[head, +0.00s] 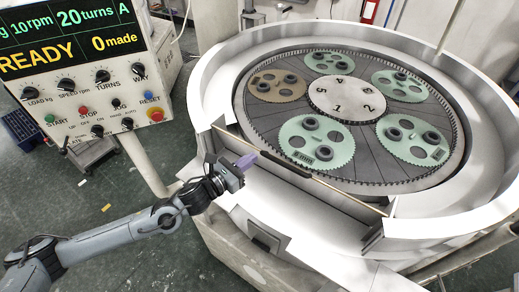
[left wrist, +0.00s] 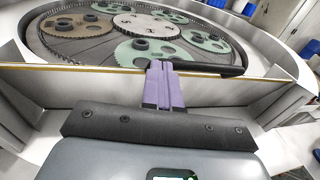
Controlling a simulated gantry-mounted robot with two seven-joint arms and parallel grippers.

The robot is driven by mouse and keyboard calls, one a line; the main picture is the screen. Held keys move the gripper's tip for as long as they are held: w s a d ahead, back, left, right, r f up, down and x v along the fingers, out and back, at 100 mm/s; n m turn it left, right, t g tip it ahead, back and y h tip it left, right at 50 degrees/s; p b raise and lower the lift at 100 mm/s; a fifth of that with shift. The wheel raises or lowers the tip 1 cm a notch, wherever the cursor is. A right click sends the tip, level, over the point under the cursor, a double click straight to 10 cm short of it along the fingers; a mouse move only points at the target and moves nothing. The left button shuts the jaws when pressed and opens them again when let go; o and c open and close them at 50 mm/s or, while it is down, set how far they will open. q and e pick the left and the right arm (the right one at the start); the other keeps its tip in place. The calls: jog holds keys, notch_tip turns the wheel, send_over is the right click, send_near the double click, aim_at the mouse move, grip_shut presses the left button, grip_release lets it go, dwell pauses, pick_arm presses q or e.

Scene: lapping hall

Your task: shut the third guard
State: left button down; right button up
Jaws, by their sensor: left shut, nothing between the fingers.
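A guard panel (head: 340,194) with a thin tan top edge stands across the front gap in the round machine's white rim. A dark bar-like handle (head: 285,163) runs along its top edge. The panel (left wrist: 100,85) and handle (left wrist: 210,69) also show in the left wrist view. My left gripper (head: 246,160) has purple fingers, shut and empty, just outside the panel near the handle's left end. In the left wrist view the fingertips (left wrist: 158,66) overlap the handle's left end; I cannot tell if they touch. My right gripper is out of view. No number marks the guard.
Behind the panel lies the dark toothed plate (head: 300,165) with green and brown gear carriers and a numbered centre disc (head: 346,97). A control panel (head: 85,70) reading READY stands at the left. Open floor (head: 60,205) lies front left.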

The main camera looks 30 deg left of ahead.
pick_arm(q)
jog(key=p+x, duration=0.1)
jog(key=x, duration=0.3)
jog(key=shift+w+d+f, duration=0.1)
jog(key=shift+w+d, duration=0.05)
jog(key=shift+w, duration=0.15)
jog(key=w, duration=0.1)
jog(key=w+r, duration=0.1)
jog(key=w, duration=0.1)
jog(key=shift+w+d+r+g, duration=0.15)
jog(key=shift+d+r+g, duration=0.05)
jog(key=shift+r+g, duration=0.2)
jog(key=shift+f, duration=0.25)
